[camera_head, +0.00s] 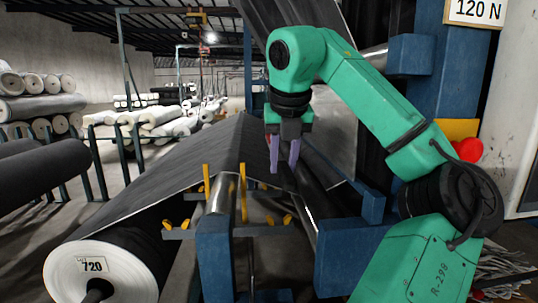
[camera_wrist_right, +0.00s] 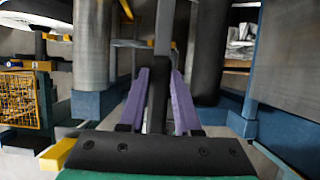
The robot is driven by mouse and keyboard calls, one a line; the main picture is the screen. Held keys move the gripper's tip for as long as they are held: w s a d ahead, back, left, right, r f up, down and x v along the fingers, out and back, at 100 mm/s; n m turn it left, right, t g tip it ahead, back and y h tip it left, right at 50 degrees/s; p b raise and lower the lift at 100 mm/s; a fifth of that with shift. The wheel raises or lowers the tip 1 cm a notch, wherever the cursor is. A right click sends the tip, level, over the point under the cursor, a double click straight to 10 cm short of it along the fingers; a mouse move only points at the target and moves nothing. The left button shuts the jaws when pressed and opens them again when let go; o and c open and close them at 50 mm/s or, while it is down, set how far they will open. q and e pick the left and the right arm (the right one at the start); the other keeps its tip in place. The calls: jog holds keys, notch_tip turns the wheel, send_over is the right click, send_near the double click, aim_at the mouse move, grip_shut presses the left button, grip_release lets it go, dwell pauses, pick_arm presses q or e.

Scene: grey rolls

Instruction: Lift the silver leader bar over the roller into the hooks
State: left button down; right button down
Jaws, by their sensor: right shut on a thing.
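My right gripper (camera_head: 286,160), with purple fingers, points down beside the dark sheet near the middle of the head view. In the right wrist view its fingers (camera_wrist_right: 160,95) are closed around a narrow bar, dark between them and grey farther out (camera_wrist_right: 165,28); I take it as the leader bar. Yellow upright hooks (camera_head: 243,190) stand by the metal roller. My left gripper is not in view.
A dark sheet (camera_head: 175,165) slopes from a large roll marked 720 (camera_head: 92,264) up toward the gripper. Blue frame posts (camera_head: 215,255) and a blue beam (camera_head: 345,250) stand close by. Racks of rolls (camera_head: 45,105) fill the far left.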

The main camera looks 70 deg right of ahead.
jog(key=shift+w+a+r, duration=0.1)
jog(key=shift+w+a, duration=0.05)
jog(key=shift+w, duration=0.05)
jog(key=w+a+p, duration=0.6)
jog(key=w+p, duration=0.3)
jog(key=w, duration=0.2)
jog(key=w+a+p, duration=0.6)
jog(key=w+p, duration=0.3)
jog(key=w, duration=0.2)
notch_tip(320, 180, down, 17)
jog(key=b, duration=1.1)
jog(key=shift+w+d+r, duration=0.2)
jog(key=c, duration=0.5)
grip_release()
